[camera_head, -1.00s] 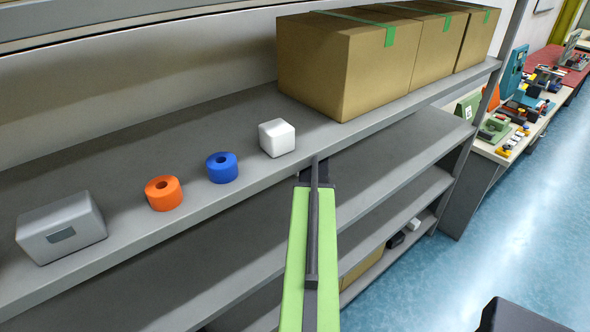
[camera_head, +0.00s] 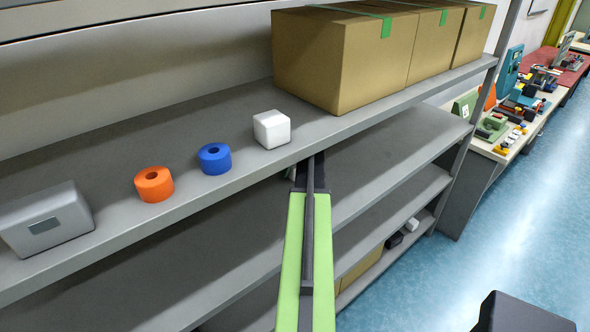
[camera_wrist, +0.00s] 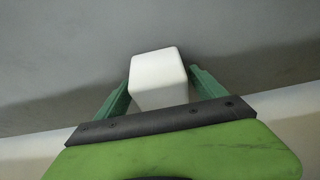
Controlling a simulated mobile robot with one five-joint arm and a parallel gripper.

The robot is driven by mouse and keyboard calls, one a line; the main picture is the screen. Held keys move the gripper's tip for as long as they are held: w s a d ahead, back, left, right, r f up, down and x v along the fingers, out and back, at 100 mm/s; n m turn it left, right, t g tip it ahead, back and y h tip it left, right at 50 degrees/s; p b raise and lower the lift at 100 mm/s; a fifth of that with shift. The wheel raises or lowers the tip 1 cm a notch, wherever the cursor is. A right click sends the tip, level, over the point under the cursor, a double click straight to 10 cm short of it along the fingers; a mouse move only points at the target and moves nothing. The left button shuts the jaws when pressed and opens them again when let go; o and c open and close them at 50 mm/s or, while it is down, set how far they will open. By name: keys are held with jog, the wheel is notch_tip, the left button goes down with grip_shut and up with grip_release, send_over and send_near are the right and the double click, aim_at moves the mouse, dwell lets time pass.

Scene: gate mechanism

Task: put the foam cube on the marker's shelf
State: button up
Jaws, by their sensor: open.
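A white cube, likely the foam cube (camera_head: 271,130), sits on the top shelf (camera_head: 224,185) near its front edge, just left of the cardboard boxes. In the head view my gripper (camera_head: 305,166) is at the shelf's front edge, right of and in front of the cube, with its fingers mostly hidden. In the wrist view the cube (camera_wrist: 157,78) shows between the two green fingers of my gripper (camera_wrist: 160,86), which is open. A gap shows on the right; the left finger looks close to the cube, and contact is unclear. I cannot make out a marker.
A blue ring (camera_head: 215,158), an orange ring (camera_head: 154,184) and a grey box (camera_head: 46,222) stand left of the cube. Large cardboard boxes (camera_head: 345,60) fill the right end. Lower shelves (camera_head: 400,150) lie beneath. A cluttered workbench (camera_head: 500,140) stands at right beyond blue floor.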

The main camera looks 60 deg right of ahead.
jog(key=shift+r, duration=0.1)
jog(key=p+v, duration=0.4)
jog(key=shift+w+r, duration=0.1)
jog(key=shift+r, duration=0.15)
jog(key=s, duration=0.1)
jog(key=s+a+f+b, duration=0.1)
jog(key=s, duration=0.1)
jog(key=shift+a+f, duration=0.1)
jog(key=shift+f, duration=0.1)
jog(key=s, duration=0.2)
jog(key=s+a, duration=0.1)
jog(key=s, duration=0.2)
jog(key=s+a, duration=0.1)
jog(key=s, duration=0.2)
jog(key=shift+s+a, duration=0.1)
jog(key=shift+a, duration=0.15)
